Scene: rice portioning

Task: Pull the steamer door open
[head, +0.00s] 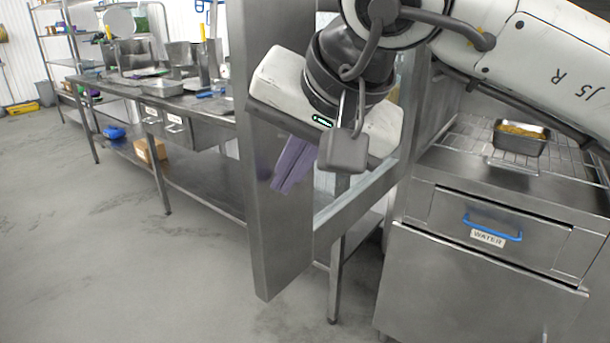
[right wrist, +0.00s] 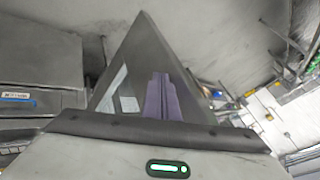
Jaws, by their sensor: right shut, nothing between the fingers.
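The steamer door (head: 275,230) is a tall flat steel panel standing well open, swung out away from the steamer (head: 470,265) at the right. My right gripper (head: 288,178) is at the inner face of the door, its purple fingers together and empty. Whether they touch the panel I cannot tell. In the right wrist view the fingers (right wrist: 162,97) lie in front of the dark door panel (right wrist: 140,50). The door's upper edge is out of the head view, and my gripper body hides part of its face. My left gripper is not in view.
In the steamer, a small metal pan (head: 521,140) with yellow food sits on a wire rack (head: 470,140). Below is a drawer with a blue handle (head: 492,228) marked WATER. A steel table (head: 200,105) with containers stands behind the door. The floor at left is clear.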

